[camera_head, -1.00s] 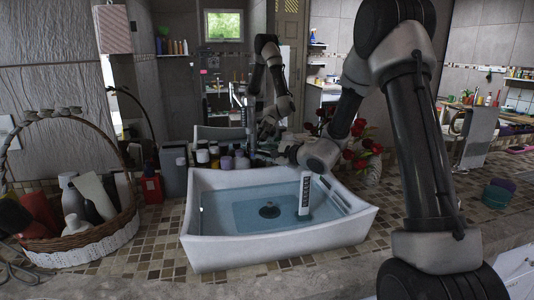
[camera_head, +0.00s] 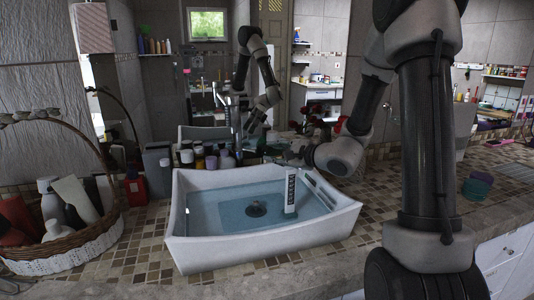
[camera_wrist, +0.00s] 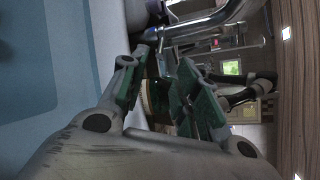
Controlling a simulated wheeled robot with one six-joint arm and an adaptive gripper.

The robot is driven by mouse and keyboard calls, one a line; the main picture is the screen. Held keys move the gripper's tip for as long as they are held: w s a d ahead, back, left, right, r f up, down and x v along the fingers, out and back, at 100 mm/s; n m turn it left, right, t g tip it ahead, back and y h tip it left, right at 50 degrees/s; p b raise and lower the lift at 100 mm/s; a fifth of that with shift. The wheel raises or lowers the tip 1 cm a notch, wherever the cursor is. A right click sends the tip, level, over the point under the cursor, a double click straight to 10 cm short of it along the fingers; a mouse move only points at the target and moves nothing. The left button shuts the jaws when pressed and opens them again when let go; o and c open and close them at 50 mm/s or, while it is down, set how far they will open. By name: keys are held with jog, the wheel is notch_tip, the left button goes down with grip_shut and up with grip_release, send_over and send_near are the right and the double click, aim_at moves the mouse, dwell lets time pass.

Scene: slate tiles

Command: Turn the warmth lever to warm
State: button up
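The chrome faucet (camera_head: 236,118) stands behind the basin (camera_head: 190,256) in the head view. In the wrist view its chrome pipe (camera_wrist: 212,17) shows at the top, beyond my fingertips. I cannot clearly pick out the warmth lever or its setting; a thin chrome part (camera_wrist: 215,42) lies near the pipe. My gripper (camera_wrist: 165,82) has its two green-padded fingers spread with a gap between them. No object is clearly held. In the head view the gripper end (camera_head: 290,160) is over the basin's back right rim, small and partly hidden by my wrist.
A wicker basket (camera_head: 75,243) of bottles is at the left. Red flowers (camera_head: 317,130) stand behind my arm. Green and purple round items (camera_head: 478,185) lie right.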

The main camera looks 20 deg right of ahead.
jog(key=shift+s+d, duration=0.1)
jog(key=shift+s, duration=0.05)
jog(key=m+g+y, duration=0.2)
jog(key=m+y, duration=0.4)
send_near(254, 151)
jog(key=x, duration=1)
jog(key=shift+w+d+f, duration=0.1)
jog(key=shift+w+f, duration=0.05)
jog(key=shift+w, duration=0.1)
grip_shut()
